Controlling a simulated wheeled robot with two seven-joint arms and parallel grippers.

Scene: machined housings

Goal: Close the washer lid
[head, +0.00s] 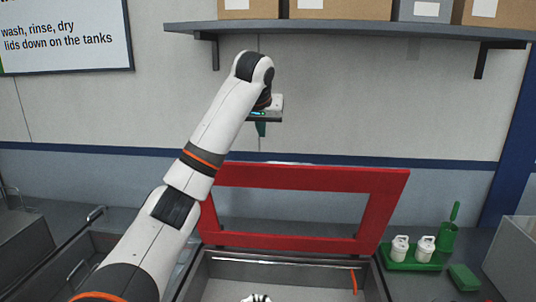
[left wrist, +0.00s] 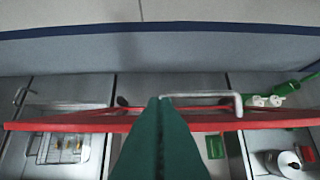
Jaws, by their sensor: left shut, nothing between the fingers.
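The washer lid (head: 300,178) is a red frame with a large opening, standing raised and tilted up at the back of the grey washer tank (head: 235,289). In the left wrist view the lid (left wrist: 60,126) shows nearly edge-on, as a red strip. A grey bar handle (left wrist: 205,95) shows on its wall side. My left gripper (head: 261,131) is shut and empty, its green fingers pointing down above the lid's top edge. In the left wrist view its fingers (left wrist: 160,102) overlap the lid and handle; in the head view they look apart from it. My right gripper is not visible.
A shelf (head: 350,30) with boxes hangs on the wall above. A green tray (head: 414,263) with white bottles (head: 400,248), a green scoop (head: 448,235) and a green block (head: 464,277) lie right of the washer. Another tank (head: 75,255) stands left.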

